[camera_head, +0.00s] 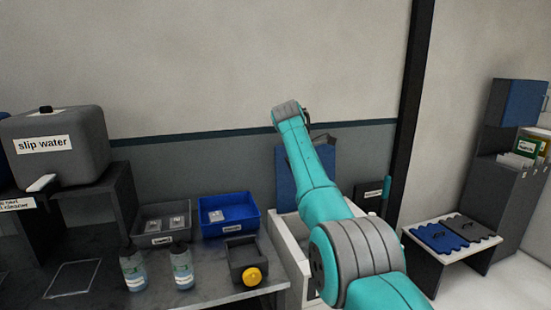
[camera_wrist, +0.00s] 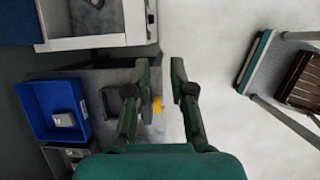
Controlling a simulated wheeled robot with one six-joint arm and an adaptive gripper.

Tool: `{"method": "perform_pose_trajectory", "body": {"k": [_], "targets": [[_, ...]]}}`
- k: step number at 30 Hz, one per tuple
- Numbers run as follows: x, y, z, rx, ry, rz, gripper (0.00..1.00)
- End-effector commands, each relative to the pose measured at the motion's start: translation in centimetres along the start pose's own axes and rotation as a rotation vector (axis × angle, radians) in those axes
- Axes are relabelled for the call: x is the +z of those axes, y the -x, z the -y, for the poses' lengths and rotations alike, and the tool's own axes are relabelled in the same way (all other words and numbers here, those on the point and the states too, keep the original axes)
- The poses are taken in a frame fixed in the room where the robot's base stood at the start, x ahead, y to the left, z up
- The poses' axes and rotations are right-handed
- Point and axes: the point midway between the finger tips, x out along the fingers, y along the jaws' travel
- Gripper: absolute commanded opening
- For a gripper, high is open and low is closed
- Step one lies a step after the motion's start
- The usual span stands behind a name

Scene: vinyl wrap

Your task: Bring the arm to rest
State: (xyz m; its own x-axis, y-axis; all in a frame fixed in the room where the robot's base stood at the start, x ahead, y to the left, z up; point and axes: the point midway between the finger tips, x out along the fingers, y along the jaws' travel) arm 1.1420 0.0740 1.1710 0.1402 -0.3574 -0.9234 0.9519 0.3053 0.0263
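My teal arm (camera_head: 318,190) rises in the head view from the lower right towards the wall, its upper end high above the bench. My gripper (camera_wrist: 160,65) shows in the wrist view with its two dark green fingers apart and nothing between them. It hangs in the air over the bench edge and pale floor. In the head view my gripper is mostly hidden behind the arm, so I cannot make out its fingers there.
The bench (camera_head: 210,291) holds a blue bin (camera_head: 243,228), a grey bin (camera_head: 149,239), two spray bottles (camera_head: 133,270) (camera_head: 182,268), and a dark box with a yellow knob (camera_head: 252,276). A "slip water" tank (camera_head: 85,160) stands left. A low table (camera_head: 423,262) stands right.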

Motion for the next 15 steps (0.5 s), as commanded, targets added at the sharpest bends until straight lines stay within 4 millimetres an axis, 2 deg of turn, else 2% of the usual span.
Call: {"method": "perform_pose_trajectory", "body": {"k": [9,15], "targets": [[-1.2,-4.1,-0.6,0.030,-0.040,-0.001,0.23],[-2.5,-8.2,-1.0,0.059,-0.080,-0.002,0.23]]}}
